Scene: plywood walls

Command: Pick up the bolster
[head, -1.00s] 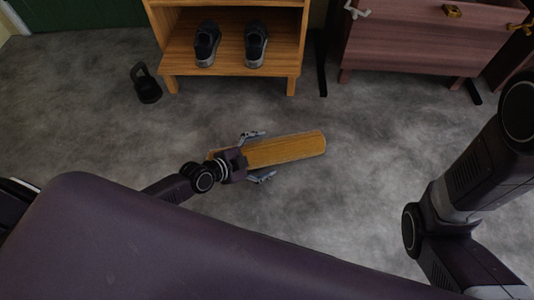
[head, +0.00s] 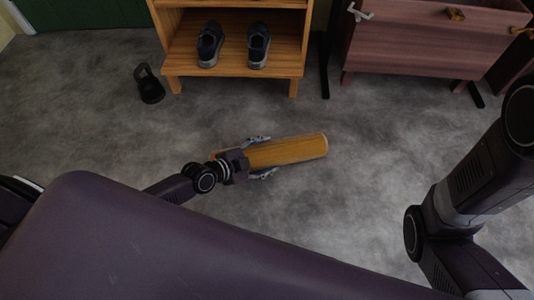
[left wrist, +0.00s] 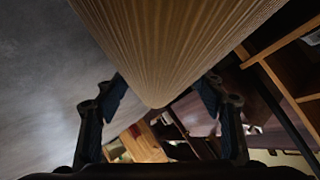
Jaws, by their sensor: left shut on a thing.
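The bolster (head: 295,150) is a long yellow-brown ribbed cushion over the grey floor in the head view. My left gripper (head: 262,157) is shut on it near its left end, with one finger along each long side. In the left wrist view the bolster (left wrist: 165,45) fills the upper middle, between the two dark fingers (left wrist: 160,105). I cannot tell for sure whether it is clear of the floor. My right arm shows at the right of the head view, but its gripper is out of view.
A wooden shelf (head: 235,70) holding a pair of dark shoes (head: 233,45) stands behind. A black kettlebell (head: 148,85) is on the floor left of it. A reddish cabinet (head: 425,45) stands at back right. The floor (head: 370,150) right of the bolster is clear.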

